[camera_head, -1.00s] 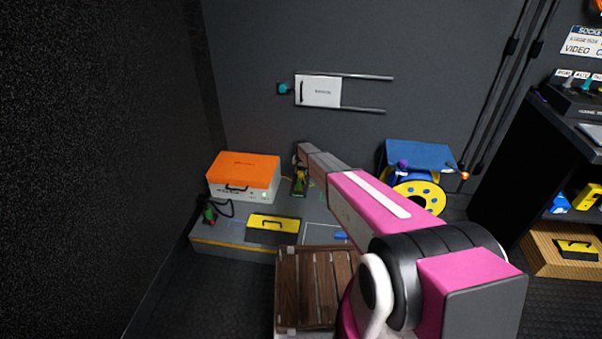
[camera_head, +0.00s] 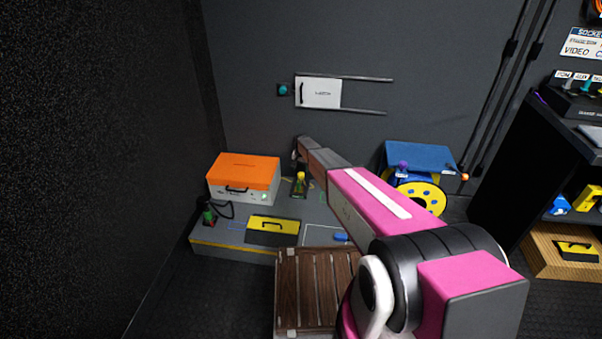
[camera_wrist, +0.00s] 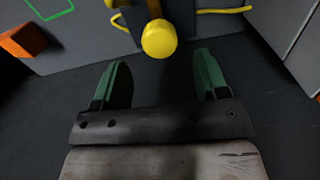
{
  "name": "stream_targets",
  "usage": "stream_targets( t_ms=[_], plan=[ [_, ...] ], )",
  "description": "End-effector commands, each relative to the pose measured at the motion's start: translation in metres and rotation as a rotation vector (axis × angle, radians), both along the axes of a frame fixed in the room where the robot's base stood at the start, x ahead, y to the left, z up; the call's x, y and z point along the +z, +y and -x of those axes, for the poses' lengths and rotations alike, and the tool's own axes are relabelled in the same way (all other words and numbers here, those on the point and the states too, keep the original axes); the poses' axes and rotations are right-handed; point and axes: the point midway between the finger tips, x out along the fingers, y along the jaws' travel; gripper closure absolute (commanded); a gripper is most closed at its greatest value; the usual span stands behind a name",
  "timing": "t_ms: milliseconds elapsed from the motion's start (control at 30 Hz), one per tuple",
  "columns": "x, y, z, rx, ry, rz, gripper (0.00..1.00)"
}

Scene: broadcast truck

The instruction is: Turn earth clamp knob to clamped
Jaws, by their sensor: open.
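A round yellow knob (camera_wrist: 159,40) shows at the top middle of the wrist view, on a stem in front of a dark block (camera_wrist: 183,14). In the head view, a small yellow-topped knob (camera_head: 300,176) stands on the low grey platform, just below the end of my arm. My gripper (camera_wrist: 159,65) is open and empty, with its green fingers spread to either side below the knob in the wrist view. The knob lies beyond the fingertips, centred in the gap, and no contact shows. The knob's setting marks cannot be read.
An orange-lidded case (camera_head: 243,178) stands left of the knob on the grey platform (camera_head: 225,240). A yellow-and-black box (camera_head: 272,225) lies in front. A wooden slatted crate (camera_head: 314,290) is nearer me. A blue-topped reel (camera_head: 420,156) stands at right. Yellow cables (camera_wrist: 222,10) flank the block.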

Motion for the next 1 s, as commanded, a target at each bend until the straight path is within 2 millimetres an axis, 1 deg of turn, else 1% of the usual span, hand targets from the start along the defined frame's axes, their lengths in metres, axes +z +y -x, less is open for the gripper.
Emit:
stream_targets(
  t_ms=[33,100,200,300,433,700,767,867,967,1000],
  plan=[
    [0.012,0.0,0.001,0.0,-0.002,0.0,0.33],
    [0.026,0.0,0.001,0.0,-0.001,0.0,0.33],
    [0.044,0.0,0.001,0.0,-0.001,-0.001,0.33],
    [0.057,0.0,0.001,0.0,-0.001,0.0,0.33],
    [0.064,0.0,0.001,0.0,0.0,0.0,0.33],
    [0.065,0.0,0.001,0.0,0.0,0.0,0.33],
    [0.067,-0.001,0.004,0.001,0.0,0.0,0.33],
    [0.077,-0.009,0.024,0.008,0.0,0.0,0.33],
    [0.096,-0.024,0.063,0.025,-0.001,0.0,0.33],
    [0.105,-0.031,0.082,0.033,-0.001,0.0,0.33]
  ],
)
